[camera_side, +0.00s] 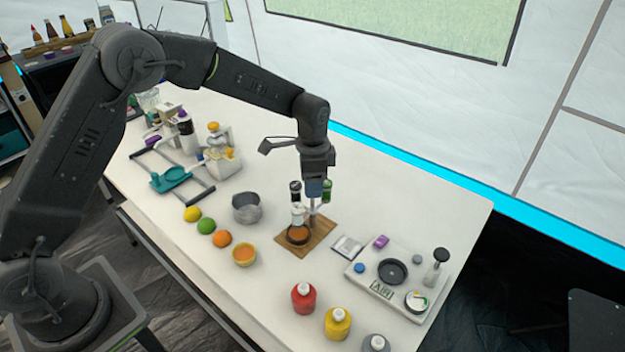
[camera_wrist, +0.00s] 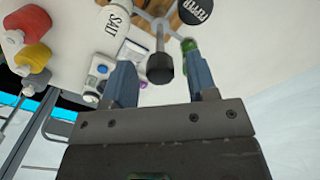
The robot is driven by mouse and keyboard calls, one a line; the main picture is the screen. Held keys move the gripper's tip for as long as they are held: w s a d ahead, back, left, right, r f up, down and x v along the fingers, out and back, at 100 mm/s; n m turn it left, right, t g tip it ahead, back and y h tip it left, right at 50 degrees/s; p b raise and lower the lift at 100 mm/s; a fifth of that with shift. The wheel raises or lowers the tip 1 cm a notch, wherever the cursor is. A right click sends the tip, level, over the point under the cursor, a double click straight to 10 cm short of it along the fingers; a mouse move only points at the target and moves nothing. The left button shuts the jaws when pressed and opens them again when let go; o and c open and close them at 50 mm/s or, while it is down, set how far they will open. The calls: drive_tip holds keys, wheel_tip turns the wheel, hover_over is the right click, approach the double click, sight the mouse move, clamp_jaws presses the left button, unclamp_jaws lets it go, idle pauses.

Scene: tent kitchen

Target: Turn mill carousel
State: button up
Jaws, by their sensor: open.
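The mill carousel stands on a wooden board (camera_side: 308,247) in the side view. It carries a white mill (camera_side: 298,213), a black mill (camera_side: 295,189) and a green mill (camera_side: 327,190). In the wrist view I see the white mill marked with salt lettering (camera_wrist: 115,24), the black mill marked as pepper (camera_wrist: 196,10), and pale carousel arms meeting near a black knob (camera_wrist: 160,68). My gripper (camera_wrist: 158,78) is open, pointing down, with one finger on each side of the knob in this view. Contact cannot be told. The green mill is partly hidden behind the right finger.
A white scale-like station (camera_side: 388,290) stands to the right. Red (camera_side: 303,298) and yellow (camera_side: 338,322) bottles are in front.

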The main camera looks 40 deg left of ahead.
wheel_tip(320, 180, up, 14)
idle(0.4)
drive_tip(key=shift+f, duration=0.15)
drive_tip(key=s+a+r+n+t, duration=0.1)
drive_tip(key=s+a+r+n, duration=0.1)
drive_tip(key=s+r, duration=0.35)
drive_tip(key=s+a+r+n+t, duration=0.1)
drive_tip(key=s+r+n+t, duration=0.15)
drive_tip(key=s, duration=0.65)
drive_tip(key=s+a+f+n+t, duration=0.2)
drive_tip(key=s+f+n, duration=0.1)
drive_tip(key=s, duration=1.2)
drive_tip(key=shift+s+n, duration=0.2)
drive_tip(key=shift+n, duration=0.55)
